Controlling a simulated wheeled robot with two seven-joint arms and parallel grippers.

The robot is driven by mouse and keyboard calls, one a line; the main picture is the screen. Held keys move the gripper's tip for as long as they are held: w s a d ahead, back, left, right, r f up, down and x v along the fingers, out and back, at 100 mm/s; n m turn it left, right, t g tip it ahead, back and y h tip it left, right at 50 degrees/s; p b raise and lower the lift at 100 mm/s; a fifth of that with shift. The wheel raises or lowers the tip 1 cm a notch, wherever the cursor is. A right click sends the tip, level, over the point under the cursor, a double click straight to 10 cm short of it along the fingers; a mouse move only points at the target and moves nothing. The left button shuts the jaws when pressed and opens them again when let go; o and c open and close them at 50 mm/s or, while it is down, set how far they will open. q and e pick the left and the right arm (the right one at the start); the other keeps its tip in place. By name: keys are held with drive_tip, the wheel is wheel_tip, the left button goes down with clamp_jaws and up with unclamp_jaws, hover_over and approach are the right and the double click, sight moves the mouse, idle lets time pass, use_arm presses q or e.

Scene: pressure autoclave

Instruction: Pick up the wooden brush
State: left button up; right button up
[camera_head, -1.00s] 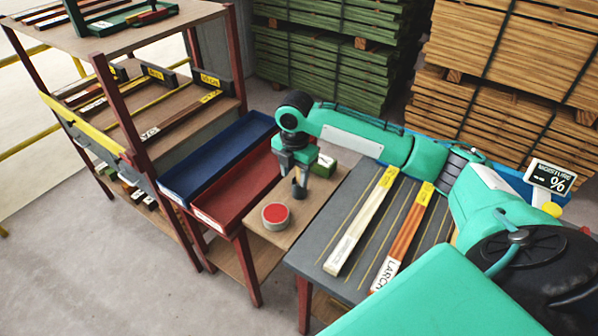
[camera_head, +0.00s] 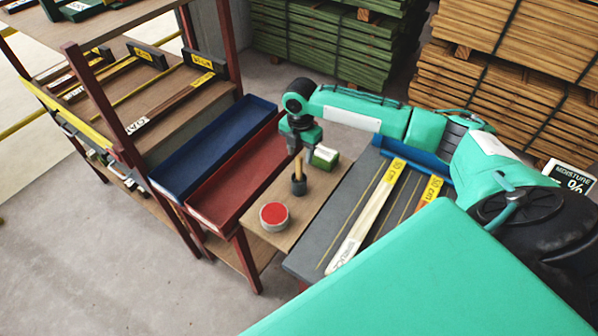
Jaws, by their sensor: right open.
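The wooden brush (camera_head: 298,166) stands upright, its light handle rising from a small dark cup or base (camera_head: 299,187) on the brown wooden tabletop. I cannot tell whether the dark part is a holder or the brush's own head. My right gripper (camera_head: 300,150) points down at the top of the handle, with its jaws open. Its fingers appear on either side of the upper handle, and I cannot tell whether they touch it. My left gripper is not in view.
A round tin with a red top (camera_head: 274,216) stands in front of the brush. A green and white block (camera_head: 324,157) lies close behind it on the right. A red tray (camera_head: 216,199) and a blue tray (camera_head: 178,170) are left. Labelled boards (camera_head: 372,212) lie on the grey table.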

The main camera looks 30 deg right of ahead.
sight(299, 174)
wheel_tip(299, 174, down, 2)
drive_tip(key=shift+w+a+p, duration=0.1)
drive_tip(key=shift+p, duration=0.75)
wheel_tip(299, 174, down, 3)
drive_tip(key=shift+w+f+p, duration=0.1)
drive_tip(key=shift+f+p, duration=0.05)
drive_tip(key=shift+p, duration=0.35)
drive_tip(key=shift+f, duration=0.1)
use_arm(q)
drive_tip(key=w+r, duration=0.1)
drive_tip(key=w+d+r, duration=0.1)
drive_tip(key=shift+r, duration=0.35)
use_arm(e)
clamp_jaws()
